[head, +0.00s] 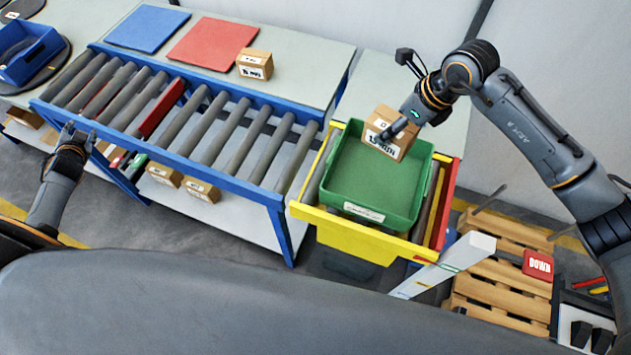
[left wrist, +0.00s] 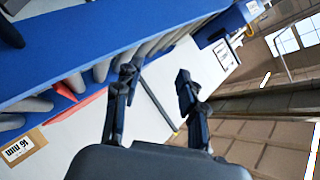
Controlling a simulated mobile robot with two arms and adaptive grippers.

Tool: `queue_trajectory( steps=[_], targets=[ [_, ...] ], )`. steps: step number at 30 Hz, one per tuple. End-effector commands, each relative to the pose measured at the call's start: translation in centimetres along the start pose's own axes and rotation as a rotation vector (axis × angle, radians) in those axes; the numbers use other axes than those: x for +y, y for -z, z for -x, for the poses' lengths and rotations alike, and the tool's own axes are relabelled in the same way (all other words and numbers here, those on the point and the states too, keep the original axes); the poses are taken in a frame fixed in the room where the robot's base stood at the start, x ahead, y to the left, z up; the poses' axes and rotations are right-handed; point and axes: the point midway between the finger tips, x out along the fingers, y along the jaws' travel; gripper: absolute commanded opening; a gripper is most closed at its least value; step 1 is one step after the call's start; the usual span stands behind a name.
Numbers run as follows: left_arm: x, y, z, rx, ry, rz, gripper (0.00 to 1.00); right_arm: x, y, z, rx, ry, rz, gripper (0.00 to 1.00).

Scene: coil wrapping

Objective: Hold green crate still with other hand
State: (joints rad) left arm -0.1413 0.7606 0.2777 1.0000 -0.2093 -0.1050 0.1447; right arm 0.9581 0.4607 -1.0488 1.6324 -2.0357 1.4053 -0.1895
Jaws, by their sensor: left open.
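The green crate (head: 345,195) sits on the yellow-framed conveyor section right of centre in the head view. A cardboard box (head: 385,145) is at the crate's far right part, over or inside it. My right gripper (head: 400,128) is at this box with a dark finger across its near face; its other finger is hidden, so its grip is unclear. My left gripper (head: 78,133) is far to the left, by the blue conveyor's near edge, well apart from the crate. The left wrist view shows its two fingers (left wrist: 157,82) spread with nothing between them.
The blue-framed roller conveyor (head: 180,165) runs between my left gripper and the crate. A yellow frame (head: 350,240) surrounds the crate. Another box (head: 254,64) stands on the back table. Wooden pallets (head: 500,285) and a red DOWN sign (head: 538,264) are at the lower right.

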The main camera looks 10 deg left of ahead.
Motion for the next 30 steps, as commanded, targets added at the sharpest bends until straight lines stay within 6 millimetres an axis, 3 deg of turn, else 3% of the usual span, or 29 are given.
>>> queue_trajectory(
  steps=[1,4,6,7,9,14,20,24,30],
  targets=[
    [-2.7,1.6,-0.2,0.028,0.034,-0.009,0.41,0.0,-0.1,0.1,-0.004,0.002,0.001,0.01],
    [-7.1,4.5,-0.3,0.079,0.092,-0.020,0.41,0.0,-0.1,0.1,-0.004,0.002,0.001,0.01],
    [-9.3,7.2,-0.1,0.128,0.123,-0.034,0.41,0.0,-0.1,0.1,-0.004,0.002,0.001,0.01],
    [-8.7,8.4,0.2,0.152,0.116,-0.039,0.41,0.0,-0.1,0.1,-0.004,0.002,0.001,0.01],
    [-4.2,9.2,0.7,0.172,0.062,-0.039,0.41,0.0,-0.1,0.1,-0.004,0.002,0.001,0.01],
    [4.0,10.6,2.5,0.201,-0.039,-0.025,0.41,-0.1,-0.1,0.1,-0.004,0.002,0.001,0.01],
    [14.3,12.8,6.3,0.247,-0.167,0.013,0.41,0.0,-0.1,0.1,-0.004,0.002,0.001,0.01],
    [21.0,14.7,10.0,0.284,-0.253,0.056,0.41,0.0,-0.2,0.1,-0.004,0.002,0.001,0.01],
    [29.2,18.2,16.7,0.340,-0.369,0.145,0.41,0.0,-0.1,0.1,-0.004,0.002,0.001,0.01]
  ],
)
